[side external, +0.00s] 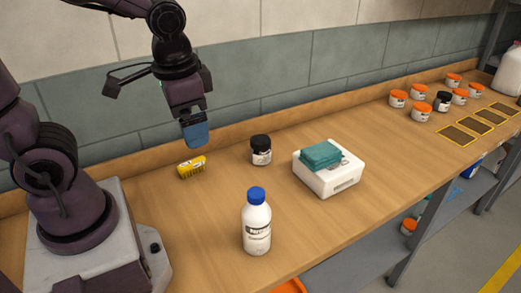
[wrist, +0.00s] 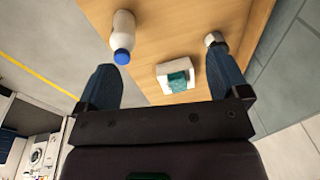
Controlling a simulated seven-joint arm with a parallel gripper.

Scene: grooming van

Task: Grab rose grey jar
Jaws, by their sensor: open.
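A black-lidded jar (side external: 261,151) with a pale label stands upright on the bench, left of the white box. In the wrist view a small jar (wrist: 214,39) shows just beyond the right finger, partly covered by it. No jar reads clearly as rose grey. Several orange-lidded jars (side external: 397,99) and another black-lidded jar (side external: 442,102) stand far back on the right. My gripper (side external: 196,135) is open and empty, above the bench and left of the near black-lidded jar; its spread fingers (wrist: 160,72) show in the wrist view.
A white bottle with a blue cap (side external: 257,228) stands at the front. A white box (side external: 330,178) carries folded teal cloths (side external: 320,155). A yellow item (side external: 191,167) lies below my gripper. Yellow-edged dark panels (side external: 462,135) lie far right.

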